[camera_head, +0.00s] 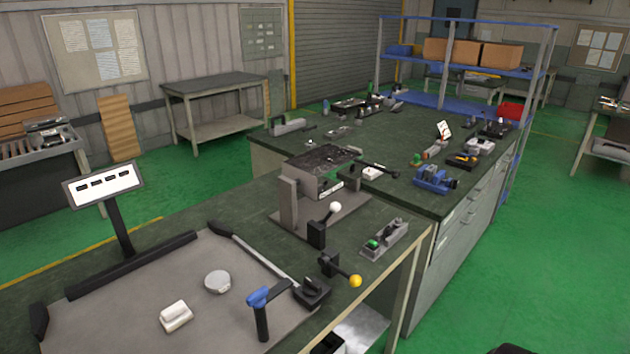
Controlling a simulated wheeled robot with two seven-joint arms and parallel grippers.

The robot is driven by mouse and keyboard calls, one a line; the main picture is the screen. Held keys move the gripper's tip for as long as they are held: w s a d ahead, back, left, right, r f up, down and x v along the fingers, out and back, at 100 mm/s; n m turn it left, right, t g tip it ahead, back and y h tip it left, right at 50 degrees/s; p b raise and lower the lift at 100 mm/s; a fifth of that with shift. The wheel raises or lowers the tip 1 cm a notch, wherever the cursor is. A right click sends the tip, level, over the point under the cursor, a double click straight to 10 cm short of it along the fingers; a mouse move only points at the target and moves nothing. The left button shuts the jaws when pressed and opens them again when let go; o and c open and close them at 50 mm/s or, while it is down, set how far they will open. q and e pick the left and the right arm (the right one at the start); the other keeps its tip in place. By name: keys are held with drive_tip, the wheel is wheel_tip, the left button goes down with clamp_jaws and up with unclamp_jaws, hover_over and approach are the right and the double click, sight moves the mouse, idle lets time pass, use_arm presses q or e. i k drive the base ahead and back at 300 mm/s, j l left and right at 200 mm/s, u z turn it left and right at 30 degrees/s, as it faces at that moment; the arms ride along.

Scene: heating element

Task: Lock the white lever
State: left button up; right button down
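The white lever (317,233) is a short black arm with a white ball knob (336,207). It stands on the near workbench, in front of the grey metal fixture (322,180). Its knob points up and to the right. A second black lever with a yellow ball knob (355,281) sits nearer, at the bench's right edge, with its knob pointing right and slightly down. Neither of my grippers is in view. I cannot tell from this view whether the white lever is locked.
A grey box with a green button (384,240) lies right of the levers. A blue-handled post (262,300), white block (175,316), round grey disc (217,281) and panel on a stand (103,184) occupy the near bench. A cluttered bench (390,150) stands behind. Green floor is clear at right.

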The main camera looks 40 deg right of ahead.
sight(335, 207)
drive_tip(key=i+l, duration=0.1)
drive_tip(key=l, duration=1.45)
drive_tip(key=i+l+u, duration=0.1)
drive_tip(key=l, duration=0.65)
